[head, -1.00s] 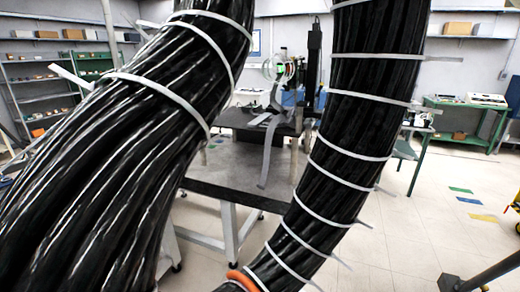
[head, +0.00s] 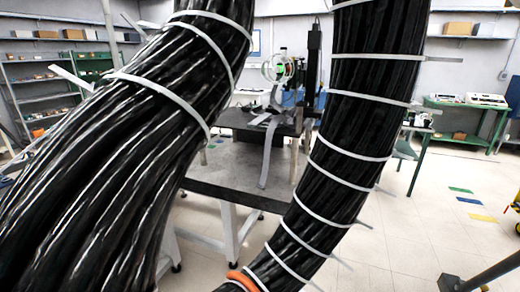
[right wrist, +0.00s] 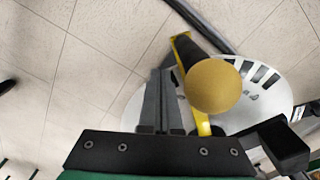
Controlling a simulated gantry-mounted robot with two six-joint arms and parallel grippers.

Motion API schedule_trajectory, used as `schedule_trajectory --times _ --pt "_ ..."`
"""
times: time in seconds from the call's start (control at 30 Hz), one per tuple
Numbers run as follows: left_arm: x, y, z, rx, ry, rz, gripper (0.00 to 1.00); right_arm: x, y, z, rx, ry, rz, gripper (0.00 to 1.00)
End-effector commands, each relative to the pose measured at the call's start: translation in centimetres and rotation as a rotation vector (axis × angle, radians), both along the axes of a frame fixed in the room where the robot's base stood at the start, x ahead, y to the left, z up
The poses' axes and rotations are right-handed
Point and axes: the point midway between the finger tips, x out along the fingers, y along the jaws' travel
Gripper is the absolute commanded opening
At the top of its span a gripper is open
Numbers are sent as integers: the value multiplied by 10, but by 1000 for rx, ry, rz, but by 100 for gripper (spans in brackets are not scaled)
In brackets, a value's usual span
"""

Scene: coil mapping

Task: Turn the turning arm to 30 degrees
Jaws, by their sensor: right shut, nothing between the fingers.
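In the right wrist view, a yellow turning arm (right wrist: 202,124) with a round tan knob (right wrist: 213,86) lies over a white disc (right wrist: 270,104) with dark slot-like marks. No angle figures can be read. My right gripper (right wrist: 160,74) is shut with its two dark fingers together. The fingers are just left of the knob, beside the yellow arm. I cannot tell whether they touch it. My left gripper does not show in either current view. In the head view the turning arm cannot be made out.
Black bundles with white ties (head: 355,120) block much of the head view. Between them stands a dark-topped table (head: 232,165) with equipment on it. A green bench (head: 465,112) and shelves are further back. Open tiled floor (head: 420,220) lies at the right.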

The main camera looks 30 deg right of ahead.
Motion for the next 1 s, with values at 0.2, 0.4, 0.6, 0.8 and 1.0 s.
schedule_trajectory --times 0.2,0.4,0.6,0.8,1.0 --pt "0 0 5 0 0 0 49 -2 10 1 0 1 2 0" --pt "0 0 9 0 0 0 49 -5 19 1 2 2 2 0" --pt "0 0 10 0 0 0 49 -6 24 0 1 1 1 0" --pt "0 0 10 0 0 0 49 -6 23 0 0 0 0 0" --pt "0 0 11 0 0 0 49 -6 27 1 0 0 1 0"
